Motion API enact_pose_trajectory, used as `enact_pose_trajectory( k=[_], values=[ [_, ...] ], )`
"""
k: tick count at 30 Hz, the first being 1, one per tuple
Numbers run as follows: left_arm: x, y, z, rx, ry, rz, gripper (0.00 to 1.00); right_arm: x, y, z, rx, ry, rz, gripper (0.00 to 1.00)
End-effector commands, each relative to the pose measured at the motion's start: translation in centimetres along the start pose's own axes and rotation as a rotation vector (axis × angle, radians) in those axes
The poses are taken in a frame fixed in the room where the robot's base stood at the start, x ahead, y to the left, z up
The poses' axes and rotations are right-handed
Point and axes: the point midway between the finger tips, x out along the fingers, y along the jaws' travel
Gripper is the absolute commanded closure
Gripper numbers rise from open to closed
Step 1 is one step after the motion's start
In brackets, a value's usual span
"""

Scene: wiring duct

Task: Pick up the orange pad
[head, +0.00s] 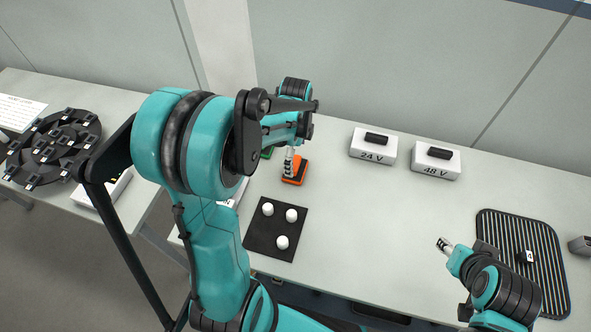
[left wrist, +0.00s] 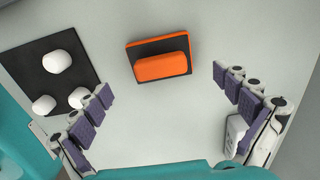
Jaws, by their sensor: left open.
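The orange pad (head: 298,171) lies on the table beneath my left gripper (head: 289,160), which partly hides it in the head view. In the left wrist view the orange pad (left wrist: 162,67) shows an orange edge, a dark upper face and a raised orange bar. My left gripper (left wrist: 166,97) is open, with its purple-padded fingers spread wide. The pad is between and beyond the fingertips, untouched. My right gripper (head: 443,244) is at the lower right, away from the pad; its fingers are too small to read.
A black mat (head: 262,238) with white knobs lies in front of the pad. White boxes marked 24 V (head: 373,149) and 48 V (head: 436,163) stand at the back right. A ribbed dark mat (head: 545,245) lies far right. The middle table is clear.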

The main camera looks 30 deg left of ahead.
Motion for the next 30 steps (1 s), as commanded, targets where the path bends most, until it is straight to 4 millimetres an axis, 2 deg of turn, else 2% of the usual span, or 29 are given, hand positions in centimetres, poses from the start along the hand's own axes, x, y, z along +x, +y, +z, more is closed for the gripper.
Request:
enact_pose_trajectory(
  k=[9, 16, 17, 21, 23, 30],
  values=[
    [4.6, -0.1, 0.0, -0.002, 0.000, -0.001, 0.00, 1.9, 0.0, 1.3, 0.000, 0.000, 0.000, 0.57],
    [4.7, -0.1, 0.0, -0.002, 0.000, -0.001, 0.00, 1.8, 0.0, 1.3, 0.000, 0.000, 0.000, 0.57],
    [4.7, -0.1, 0.0, -0.002, 0.000, -0.001, 0.03, 1.8, 0.0, 1.3, 0.000, 0.000, 0.000, 0.57],
    [4.7, -0.1, 0.0, -0.002, 0.000, -0.001, 0.40, 1.8, 0.0, 1.3, 0.000, 0.000, 0.000, 0.57],
    [4.7, -0.1, 0.0, -0.002, 0.000, -0.001, 0.54, 1.8, 0.0, 1.3, 0.000, 0.000, 0.000, 0.57],
    [4.7, 0.0, 0.0, -0.002, 0.000, -0.001, 0.54, 1.8, 0.0, 1.3, 0.000, 0.000, 0.000, 0.57]
  ],
)
